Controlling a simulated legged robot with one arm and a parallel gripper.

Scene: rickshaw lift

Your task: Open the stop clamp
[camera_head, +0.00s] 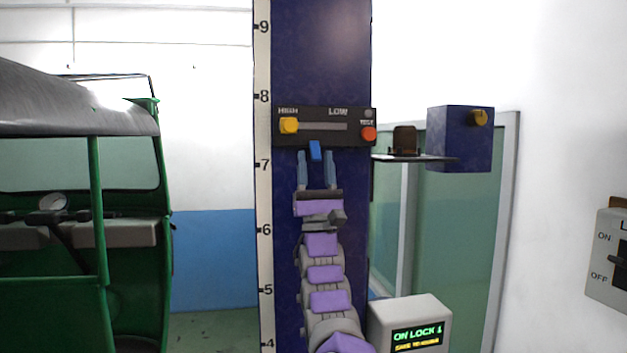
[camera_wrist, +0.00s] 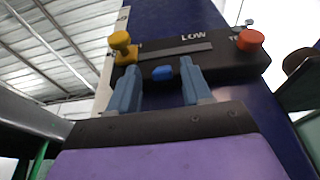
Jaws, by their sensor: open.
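A dark control panel (camera_head: 325,114) is fixed across the blue column (camera_head: 318,60), with a slot marked HIGH and LOW. A yellow knob (camera_head: 289,126) is at the slot's HIGH end; it also shows in the wrist view (camera_wrist: 123,45). A small blue tab (camera_head: 315,150) sticks out at the panel's lower edge and shows in the wrist view (camera_wrist: 163,73). I cannot tell for certain which part is the stop clamp. My gripper (camera_head: 316,156) is open just below the panel. Its blue-grey fingers (camera_wrist: 160,74) appear on either side of the tab, with gaps showing.
A red button (camera_head: 369,134) is at the panel's right end. A shelf (camera_head: 440,158) and blue box (camera_head: 460,140) jut out to the right. A display box (camera_head: 410,322) reading "ON LOCK 1" stands lower right. A green rickshaw (camera_head: 95,200) is at left.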

